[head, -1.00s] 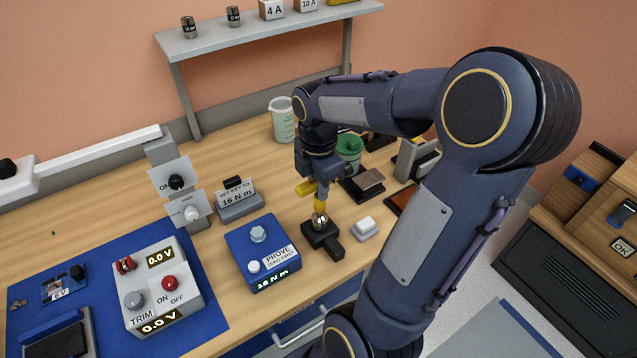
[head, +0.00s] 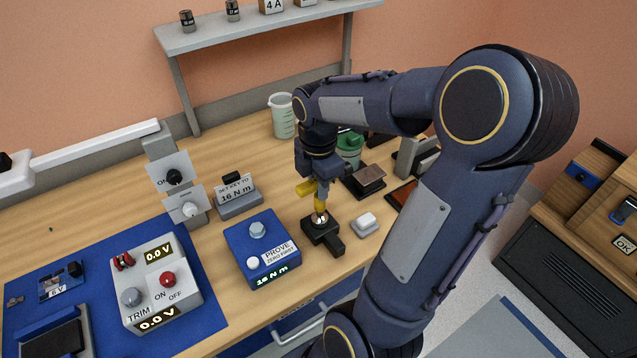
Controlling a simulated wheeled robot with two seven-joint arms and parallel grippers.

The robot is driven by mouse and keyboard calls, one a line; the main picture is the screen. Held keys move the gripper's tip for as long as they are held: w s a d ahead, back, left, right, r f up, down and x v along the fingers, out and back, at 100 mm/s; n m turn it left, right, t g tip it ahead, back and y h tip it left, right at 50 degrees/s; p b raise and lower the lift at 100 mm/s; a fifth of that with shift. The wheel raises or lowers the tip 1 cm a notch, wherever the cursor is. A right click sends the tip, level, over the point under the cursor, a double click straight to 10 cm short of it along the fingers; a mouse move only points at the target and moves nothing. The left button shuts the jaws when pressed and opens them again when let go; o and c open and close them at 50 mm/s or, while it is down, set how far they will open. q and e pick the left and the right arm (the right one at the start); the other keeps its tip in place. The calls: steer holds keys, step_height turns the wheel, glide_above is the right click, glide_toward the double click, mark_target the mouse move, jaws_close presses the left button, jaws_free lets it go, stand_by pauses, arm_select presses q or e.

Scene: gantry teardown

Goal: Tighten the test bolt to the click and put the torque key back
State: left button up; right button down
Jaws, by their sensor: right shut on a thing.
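My right gripper (head: 320,196) points down at the bench and is shut on the yellow torque key (head: 307,188). The key's lower end meets the small metal top of a black block (head: 317,232), which I take for the test bolt's holder; the bolt itself is mostly hidden. A blue proving box (head: 246,240) labelled "PROVE ZERO FIRST" stands left of it, with a grey hex knob, a white button and a display reading 16 N m. A sign (head: 238,190) behind reads "SET KEY TO 16 N m". My left gripper is not in view.
A white-topped small block (head: 366,221) sits just right of the black block. A grey meter box (head: 160,285) stands on the blue mat at left. A beaker (head: 283,116), a green container (head: 349,148) and brown pads (head: 366,180) stand behind.

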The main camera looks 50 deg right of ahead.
stand_by(0.3)
steer(key=shift+f+b, duration=1.2)
steer(key=shift+f, duration=0.3)
steer(key=c, duration=1.2)
jaws_free()
steer(key=shift+r, duration=0.15)
steer(key=shift+o, duration=0.2)
steer(key=shift+r, duration=0.1)
step_height(320, 180, up, 8)
steer(key=shift+f+p, duration=0.15)
steer(key=shift+p, duration=0.15)
step_height(320, 180, up, 4)
steer(key=p, duration=0.3)
steer(key=shift+p, duration=0.3)
